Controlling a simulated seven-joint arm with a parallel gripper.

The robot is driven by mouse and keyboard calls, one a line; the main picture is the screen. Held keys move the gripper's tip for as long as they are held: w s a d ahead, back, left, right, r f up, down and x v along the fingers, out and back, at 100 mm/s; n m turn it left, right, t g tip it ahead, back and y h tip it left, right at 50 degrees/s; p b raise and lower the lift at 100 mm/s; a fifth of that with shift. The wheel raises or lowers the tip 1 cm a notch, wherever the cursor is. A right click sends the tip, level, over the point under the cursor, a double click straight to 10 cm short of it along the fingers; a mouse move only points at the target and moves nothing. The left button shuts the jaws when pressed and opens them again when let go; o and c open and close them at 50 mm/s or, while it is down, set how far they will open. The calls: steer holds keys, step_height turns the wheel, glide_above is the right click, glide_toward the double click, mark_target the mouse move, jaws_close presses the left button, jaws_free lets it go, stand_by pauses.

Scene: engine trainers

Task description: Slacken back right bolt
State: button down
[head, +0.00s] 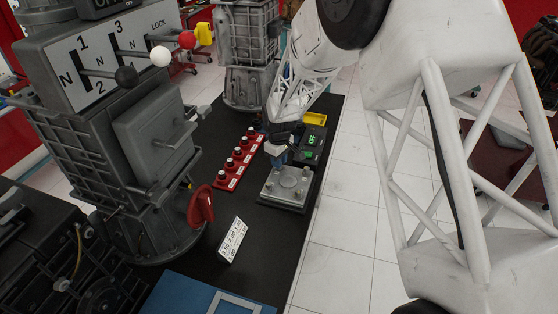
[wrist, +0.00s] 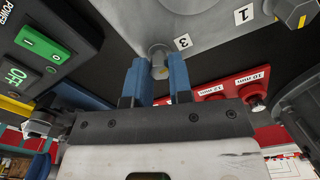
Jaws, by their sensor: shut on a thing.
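The metal plate (head: 283,198) with bolts lies on the black bench in the head view, and its edge also shows at the top of the wrist view (wrist: 208,22). My gripper (head: 279,158) points down at the plate's far edge, toward its left side in the head view. In the wrist view, the blue fingers of my gripper (wrist: 159,75) are shut on a bolt (wrist: 157,52) beside the label "3". The bolt's head shows between the fingertips. Another bolt (wrist: 290,10) stands near the label "1". The arm hides part of the plate's far side in the head view.
A red rack (head: 238,160) with several sockets stands left of the plate. A dark box with a green "OFF" display (head: 312,143) is just behind it, close to my gripper. A yellow tray (head: 315,118) lies farther back. A grey gearbox trainer (head: 120,130) stands at left.

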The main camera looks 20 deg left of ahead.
steer(key=shift+n, duration=2)
steer(key=c, duration=1)
jaws_free()
steer(key=shift+r, duration=0.1)
steer(key=shift+r, duration=3.8)
